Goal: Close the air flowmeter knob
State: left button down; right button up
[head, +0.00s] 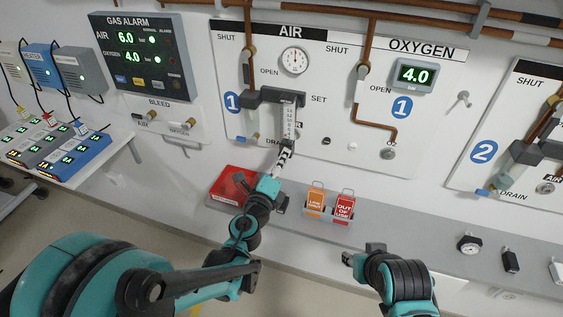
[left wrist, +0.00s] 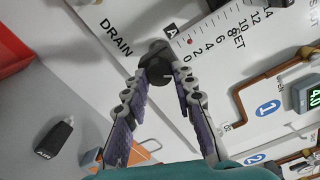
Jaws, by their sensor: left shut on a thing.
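The air flowmeter (head: 288,122) is a white scaled tube under a dark block on the AIR panel. In the left wrist view, its scale (left wrist: 225,35) shows a small red mark near the 0 end. The black flowmeter knob (left wrist: 155,62) sits at the tube's lower end. My left gripper (head: 284,153) reaches up to it, and its fingertips (left wrist: 158,76) are shut on the knob from both sides. They partly hide it, so its turn cannot be read. My right gripper (head: 355,258) is low in the head view, away from the panel; its jaws are not clear.
A red tray (head: 226,187) lies on the grey shelf (head: 400,222) left of the left gripper. An orange tag (head: 315,202) and a red OUT OF USE tag (head: 343,207) stand to its right. A drain valve (head: 250,139) is close left of the flowmeter.

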pick_arm(q)
jog(key=n, duration=0.6)
jog(key=shift+n, duration=0.3)
dwell(0.4)
jog(key=c, duration=1.2)
grip_release()
jog(key=shift+a, duration=0.1)
jog(key=v, duration=1.2)
jog(key=shift+r, duration=0.1)
